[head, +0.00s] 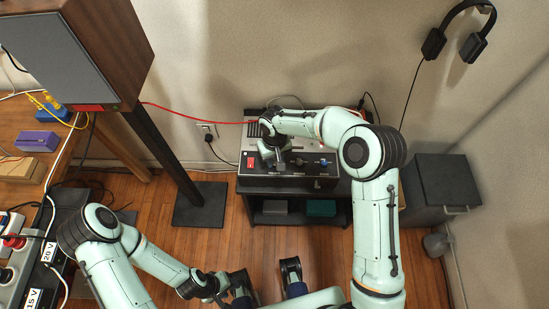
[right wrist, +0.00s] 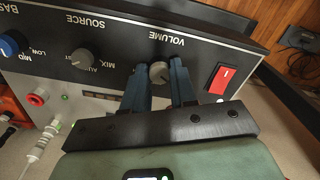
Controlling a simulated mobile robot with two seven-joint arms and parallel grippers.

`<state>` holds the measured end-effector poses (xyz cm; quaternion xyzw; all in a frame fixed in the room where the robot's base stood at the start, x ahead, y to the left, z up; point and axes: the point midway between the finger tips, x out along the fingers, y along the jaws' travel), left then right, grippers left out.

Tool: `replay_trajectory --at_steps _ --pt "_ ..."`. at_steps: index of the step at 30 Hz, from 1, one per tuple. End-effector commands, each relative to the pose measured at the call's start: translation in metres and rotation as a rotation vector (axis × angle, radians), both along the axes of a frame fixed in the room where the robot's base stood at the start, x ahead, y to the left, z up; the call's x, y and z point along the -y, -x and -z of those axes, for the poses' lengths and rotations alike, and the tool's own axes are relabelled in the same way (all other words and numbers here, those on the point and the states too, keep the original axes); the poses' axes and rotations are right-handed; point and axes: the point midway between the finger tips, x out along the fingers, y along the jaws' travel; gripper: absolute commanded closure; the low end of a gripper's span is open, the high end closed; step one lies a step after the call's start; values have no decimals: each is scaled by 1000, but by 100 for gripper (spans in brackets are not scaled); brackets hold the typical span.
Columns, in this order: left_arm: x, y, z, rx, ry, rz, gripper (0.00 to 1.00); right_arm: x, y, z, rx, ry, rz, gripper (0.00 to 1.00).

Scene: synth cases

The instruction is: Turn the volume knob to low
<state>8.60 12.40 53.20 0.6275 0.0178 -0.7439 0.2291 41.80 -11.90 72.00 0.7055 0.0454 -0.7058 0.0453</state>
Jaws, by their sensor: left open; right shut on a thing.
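The volume knob (right wrist: 158,72) is a small grey knob under an upside-down VOLUME label in the right wrist view. The two blue fingers of my right gripper (right wrist: 158,88) stand on either side of it and are shut on it. I cannot read its pointer setting. In the head view my right gripper (head: 279,164) is at the front panel of the amplifier (head: 310,178) and hides the knob. My left gripper (head: 222,290) is open, low at the bottom of the head view, away from the amplifier.
A red switch (right wrist: 220,80) is beside the volume knob; a grey source knob (right wrist: 82,59) and a blue knob (right wrist: 12,44) are on its other side. The amplifier stands on a dark shelf unit (head: 250,187). A speaker (head: 60,50) stands left; a dark cabinet (head: 450,183) stands right.

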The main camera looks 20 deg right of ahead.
Motion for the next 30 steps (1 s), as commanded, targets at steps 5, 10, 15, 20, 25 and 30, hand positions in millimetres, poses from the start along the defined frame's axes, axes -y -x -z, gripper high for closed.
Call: replay_trajectory --at_steps 5,10,15,20,25,30 --pt "0 0 0 0 0 0 57 0 -1 -1 3 0 -1 48" --pt "0 0 0 0 0 0 57 0 0 0 2 0 0 48" --pt "0 0 -1 0 0 0 57 0 -1 -9 4 -1 1 48" --pt "0 1 -3 -3 0 1 57 0 -2 -37 7 -1 1 48" --pt "0 1 -5 -6 1 1 57 0 -1 -77 7 -1 1 48" --pt "0 1 -8 -6 1 2 57 0 -1 -110 6 -1 1 48"
